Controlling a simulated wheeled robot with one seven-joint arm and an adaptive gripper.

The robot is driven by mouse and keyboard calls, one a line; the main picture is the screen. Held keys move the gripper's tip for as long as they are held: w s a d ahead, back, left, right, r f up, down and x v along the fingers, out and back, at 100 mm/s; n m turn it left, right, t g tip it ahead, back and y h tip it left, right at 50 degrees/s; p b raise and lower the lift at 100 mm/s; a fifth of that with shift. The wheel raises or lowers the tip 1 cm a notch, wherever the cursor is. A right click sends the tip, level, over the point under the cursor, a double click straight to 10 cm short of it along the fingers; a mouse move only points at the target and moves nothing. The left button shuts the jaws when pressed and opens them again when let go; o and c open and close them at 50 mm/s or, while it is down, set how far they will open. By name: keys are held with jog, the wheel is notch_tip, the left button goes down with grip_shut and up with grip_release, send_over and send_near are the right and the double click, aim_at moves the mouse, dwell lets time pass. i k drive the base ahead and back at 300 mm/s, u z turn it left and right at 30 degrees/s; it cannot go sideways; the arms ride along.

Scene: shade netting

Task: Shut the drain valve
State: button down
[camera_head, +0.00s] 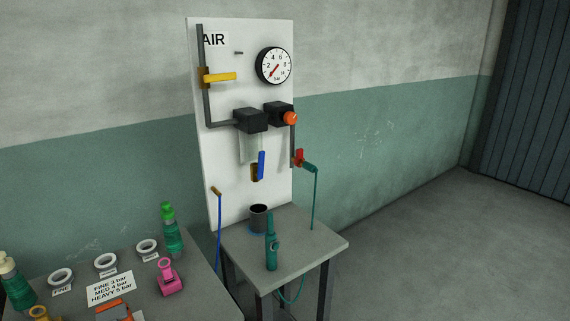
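A brass valve (255,173) hangs below the clear bowl (247,148) of a black filter unit (251,120) on the white air panel. It looks like the drain valve. Its blue lever (262,164) stands roughly upright beside the brass body. A dark cup (259,217) stands on the small grey table below the valve, with a gap between them. My gripper is not in view.
The panel (224,178) also carries a yellow lever (220,77), a gauge (274,66), an orange knob (290,118) and a red valve (299,157) with a green hose (315,200). A green tool (271,247) stands on the small table (311,247). Open floor lies right.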

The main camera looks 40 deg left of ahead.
aim_at(262, 154)
jog(key=u, duration=0.05)
jog(key=k, duration=0.85)
jog(key=u, duration=0.7)
jog(key=i, duration=0.5)
jog(key=z, duration=0.05)
